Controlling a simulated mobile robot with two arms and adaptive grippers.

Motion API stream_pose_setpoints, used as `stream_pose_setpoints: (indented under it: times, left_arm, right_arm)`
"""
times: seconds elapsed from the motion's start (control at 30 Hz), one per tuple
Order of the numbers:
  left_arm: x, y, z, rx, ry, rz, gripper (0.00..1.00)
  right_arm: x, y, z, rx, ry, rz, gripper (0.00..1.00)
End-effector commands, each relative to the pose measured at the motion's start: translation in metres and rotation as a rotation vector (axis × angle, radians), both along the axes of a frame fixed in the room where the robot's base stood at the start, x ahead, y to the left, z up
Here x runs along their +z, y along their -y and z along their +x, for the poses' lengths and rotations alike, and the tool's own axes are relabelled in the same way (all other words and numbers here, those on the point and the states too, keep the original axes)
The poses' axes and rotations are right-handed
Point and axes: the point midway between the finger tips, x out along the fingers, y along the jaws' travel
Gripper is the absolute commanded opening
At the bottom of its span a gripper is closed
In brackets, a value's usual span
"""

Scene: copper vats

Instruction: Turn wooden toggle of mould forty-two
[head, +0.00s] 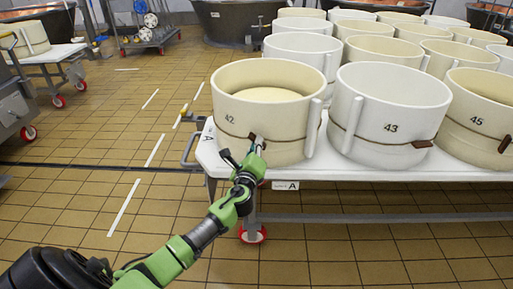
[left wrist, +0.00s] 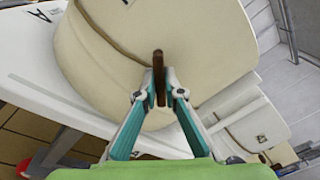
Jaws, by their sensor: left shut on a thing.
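Mould forty-two (head: 232,105) is a cream round tub at the near left corner of the white cart; it fills much of the left wrist view (left wrist: 110,50). A cord runs around its wall. Its brown wooden toggle (left wrist: 158,68) stands out between my left fingertips in the left wrist view. My left gripper (head: 258,145), on the green arm, is at the front of the mould, right of the number 42. It is shut on the toggle (head: 253,137). The gripper partly hides the toggle in the head view. My right gripper is not in view.
The white cart top (head: 345,166) holds several more moulds, with mould 43 (head: 388,115) close on the right and mould 45 (head: 480,118) beyond. A cart handle (head: 188,152) sticks out at the left. The tiled floor to the left is mostly clear.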

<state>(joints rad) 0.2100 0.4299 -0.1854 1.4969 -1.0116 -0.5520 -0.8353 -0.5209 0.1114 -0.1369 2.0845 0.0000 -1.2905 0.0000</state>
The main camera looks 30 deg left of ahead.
Motion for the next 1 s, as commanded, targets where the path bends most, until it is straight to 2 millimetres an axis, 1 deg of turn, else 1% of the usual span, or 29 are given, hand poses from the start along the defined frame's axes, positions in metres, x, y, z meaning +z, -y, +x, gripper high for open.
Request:
stream_pose_setpoints:
  times: [0.03, 0.3, 0.4, 0.6, 0.73, 1.0]
  left_arm:
    - [-0.003, 0.0, 0.0, 0.001, 0.019, -0.042, 0.0]
    - [-0.002, 0.0, 0.0, 0.002, 0.121, -0.276, 0.0]
    - [-0.003, 0.0, 0.0, 0.001, 0.156, -0.357, 0.0]
    - [-0.002, -0.001, 0.0, 0.002, 0.217, -0.497, 0.0]
    - [-0.002, -0.001, 0.0, 0.001, 0.247, -0.566, 0.0]
    - [-0.002, -0.001, 0.0, 0.002, 0.283, -0.651, 0.0]
  right_arm:
    - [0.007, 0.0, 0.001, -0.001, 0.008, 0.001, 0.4]
    - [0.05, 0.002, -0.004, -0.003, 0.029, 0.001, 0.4]
    - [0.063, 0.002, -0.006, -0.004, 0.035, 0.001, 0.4]
    - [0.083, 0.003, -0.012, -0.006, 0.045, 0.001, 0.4]
    - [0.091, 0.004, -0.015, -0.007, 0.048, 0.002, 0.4]
    - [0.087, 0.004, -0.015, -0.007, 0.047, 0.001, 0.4]
